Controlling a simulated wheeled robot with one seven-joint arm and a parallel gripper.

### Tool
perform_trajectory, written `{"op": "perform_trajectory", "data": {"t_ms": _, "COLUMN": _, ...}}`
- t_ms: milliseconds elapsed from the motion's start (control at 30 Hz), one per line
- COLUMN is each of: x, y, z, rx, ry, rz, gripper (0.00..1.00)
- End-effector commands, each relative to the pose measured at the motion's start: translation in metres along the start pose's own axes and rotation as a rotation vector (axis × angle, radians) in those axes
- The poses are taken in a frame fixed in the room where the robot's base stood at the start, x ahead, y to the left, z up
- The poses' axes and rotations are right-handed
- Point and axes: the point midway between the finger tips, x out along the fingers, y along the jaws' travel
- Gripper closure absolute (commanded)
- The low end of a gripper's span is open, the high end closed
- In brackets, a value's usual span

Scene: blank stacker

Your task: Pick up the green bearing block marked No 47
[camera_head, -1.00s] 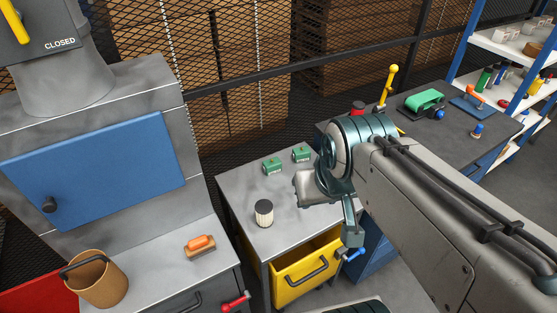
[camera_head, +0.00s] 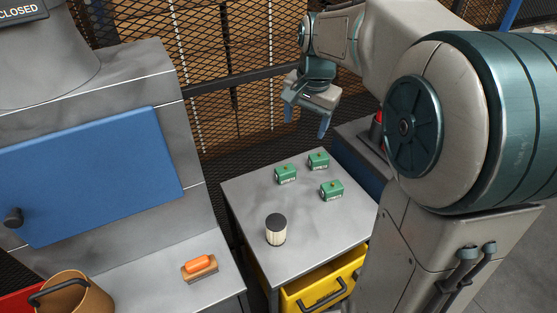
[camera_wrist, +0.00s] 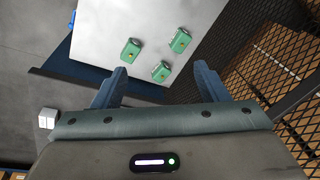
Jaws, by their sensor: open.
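Three green bearing blocks sit on the grey top of the yellow-drawer cabinet (camera_head: 315,228). One is at the back left (camera_head: 286,175), one at the back right (camera_head: 318,161) and one nearer the front right (camera_head: 332,190). Each has a pale label on its front, too small to read, so I cannot tell which is No 47. The wrist view shows the three blocks too (camera_wrist: 131,52) (camera_wrist: 180,41) (camera_wrist: 162,72). My gripper (camera_head: 306,118) is open and empty, above and behind the blocks. Its fingers (camera_wrist: 156,88) show in the wrist view, apart from the blocks.
A cream filter with a dark cap (camera_head: 276,230) stands at the front left of the cabinet top. The yellow drawer (camera_head: 325,288) is open below. A mesh fence (camera_head: 235,90) stands behind.

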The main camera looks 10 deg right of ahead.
Motion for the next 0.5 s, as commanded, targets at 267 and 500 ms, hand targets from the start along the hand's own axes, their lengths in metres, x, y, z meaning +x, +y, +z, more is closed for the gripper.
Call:
{"op": "perform_trajectory", "data": {"t_ms": 267, "x": 0.103, "y": -0.046, "z": -0.064, "rx": 0.307, "ry": -0.055, "rz": 0.080, "gripper": 0.33}}
{"op": "perform_trajectory", "data": {"t_ms": 500, "x": 0.181, "y": -0.072, "z": -0.098, "rx": 0.519, "ry": -0.069, "rz": 0.149, "gripper": 0.33}}
